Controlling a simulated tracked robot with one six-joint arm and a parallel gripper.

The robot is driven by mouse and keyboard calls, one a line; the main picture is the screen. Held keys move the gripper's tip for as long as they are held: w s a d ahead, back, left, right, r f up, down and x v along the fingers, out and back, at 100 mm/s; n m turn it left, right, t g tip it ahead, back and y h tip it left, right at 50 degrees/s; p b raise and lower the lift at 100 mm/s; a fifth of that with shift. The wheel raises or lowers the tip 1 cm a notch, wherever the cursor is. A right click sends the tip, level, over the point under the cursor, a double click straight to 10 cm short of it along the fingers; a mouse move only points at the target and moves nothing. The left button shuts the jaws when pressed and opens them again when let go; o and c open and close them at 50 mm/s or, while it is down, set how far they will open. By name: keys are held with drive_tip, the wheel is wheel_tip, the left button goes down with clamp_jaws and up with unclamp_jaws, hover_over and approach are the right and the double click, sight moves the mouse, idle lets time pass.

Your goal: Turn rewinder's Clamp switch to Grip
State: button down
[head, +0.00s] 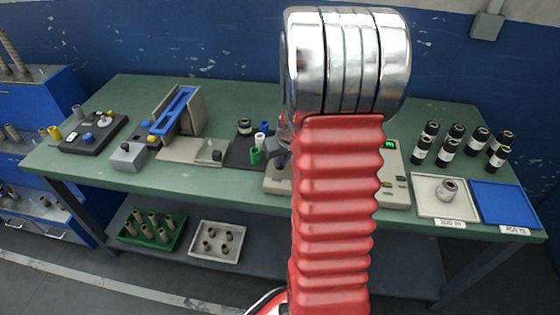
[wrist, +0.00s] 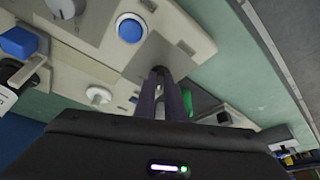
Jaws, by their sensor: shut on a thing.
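The rewinder (head: 395,187) is a beige machine on the green bench, mostly hidden behind my red arm in the head view. Its beige panel (wrist: 190,22) fills the upper part of the wrist view, with a round blue button (wrist: 130,28), a blue square knob (wrist: 18,42) and a white round knob (wrist: 98,95). My gripper (wrist: 165,75) has its two dark fingers close together at the panel, shut on a small part that they mostly hide. It appears to be the Clamp switch; its label and the way it points cannot be read.
On the green bench (head: 232,188), a white tray (head: 428,206) and a blue tray (head: 506,204) lie at the right, by several dark rolls (head: 445,150). Other machines (head: 183,125) stand at the left. Green (head: 128,238) and white (head: 238,252) bins sit on the shelf below.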

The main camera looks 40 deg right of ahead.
drive_tip(key=shift+a, duration=0.15)
idle(0.4)
drive_tip(key=shift+m+g+h, duration=0.3)
drive_tip(key=shift+m+h, duration=0.1)
drive_tip(key=shift+m, duration=0.9)
drive_tip(key=shift+w+m+g+h, duration=0.15)
drive_tip(key=shift+m+g+h, duration=0.25)
drive_tip(key=shift+m, duration=1.2)
drive_tip(key=shift+w+a+m+g+h, duration=0.15)
drive_tip(key=shift+m+g+h, duration=0.3)
drive_tip(key=shift+m, duration=1.1)
drive_tip(key=shift+w+d+m+g+h, duration=0.15)
drive_tip(key=shift+m+g, duration=0.5)
drive_tip(key=shift+m, duration=0.9)
drive_tip(key=shift+s+a, duration=0.1)
drive_tip(key=c, duration=1.8)
unclamp_jaws()
